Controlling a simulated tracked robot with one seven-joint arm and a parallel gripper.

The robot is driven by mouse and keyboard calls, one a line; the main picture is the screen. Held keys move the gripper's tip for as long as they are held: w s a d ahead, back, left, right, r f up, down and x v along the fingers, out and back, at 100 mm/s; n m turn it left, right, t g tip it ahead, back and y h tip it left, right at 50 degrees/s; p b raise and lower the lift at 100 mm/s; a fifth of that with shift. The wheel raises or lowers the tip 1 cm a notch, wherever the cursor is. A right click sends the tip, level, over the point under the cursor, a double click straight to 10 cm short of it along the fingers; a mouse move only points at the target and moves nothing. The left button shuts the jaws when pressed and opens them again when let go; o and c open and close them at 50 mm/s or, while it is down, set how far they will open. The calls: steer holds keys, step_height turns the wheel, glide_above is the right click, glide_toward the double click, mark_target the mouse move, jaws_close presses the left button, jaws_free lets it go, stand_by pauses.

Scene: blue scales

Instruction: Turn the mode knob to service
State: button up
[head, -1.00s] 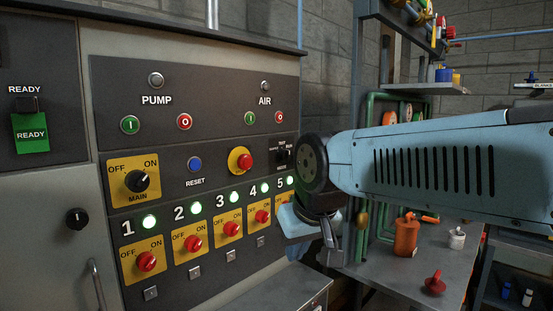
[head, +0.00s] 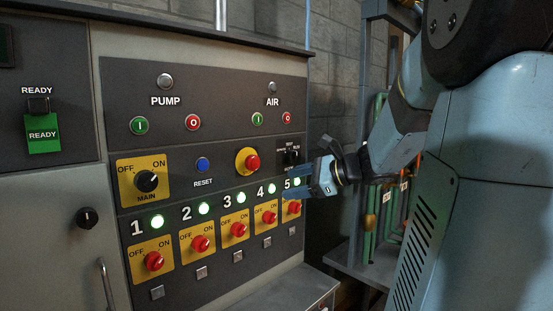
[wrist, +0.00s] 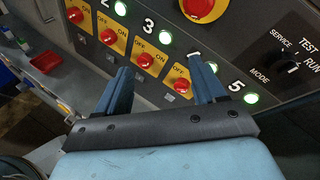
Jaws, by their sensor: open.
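The mode knob (head: 291,157) is a small black knob at the right end of the control panel, above the number 5 light. In the wrist view the knob (wrist: 291,67) shows at the right edge, with SERVICE, TEST and RUN labels around it and MODE below. Its white mark seems to be on the RUN side, but it is too small to be sure. My gripper (head: 300,182) is open and empty in front of the panel's right end, just below the knob. In the wrist view my fingers (wrist: 163,75) are apart, to the left of the knob; one partly hides the number 4.
Red switches on yellow plates (head: 238,230) and green lights (head: 203,208) run in a row below the knob. A red emergency button (head: 252,162) is left of it. A grey ledge (head: 285,290) juts out below. Green pipes (head: 385,215) stand behind my arm.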

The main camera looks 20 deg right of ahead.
mark_target(296, 159)
steer(key=w+d+r+m+t+h, duration=0.1)
steer(key=w+d+m+t, duration=0.2)
steer(key=d+m, duration=0.3)
steer(key=w+d+r+m+t+h, duration=0.1)
steer(key=w+d+m+t+h, duration=0.15)
steer(key=d, duration=0.65)
steer(key=shift+m+t+y, duration=0.35)
steer(key=x, duration=1.4)
steer(key=shift+w+r, duration=0.1)
steer(key=shift+r, duration=0.15)
steer(key=c, duration=1.1)
steer(key=shift+o, duration=0.2)
steer(key=n, duration=0.5)
steer(key=shift+f+n, duration=0.1)
steer(key=shift+n, duration=0.2)
steer(key=n, duration=0.4)
steer(key=shift+a+f, duration=0.1)
steer(key=shift+n, duration=0.3)
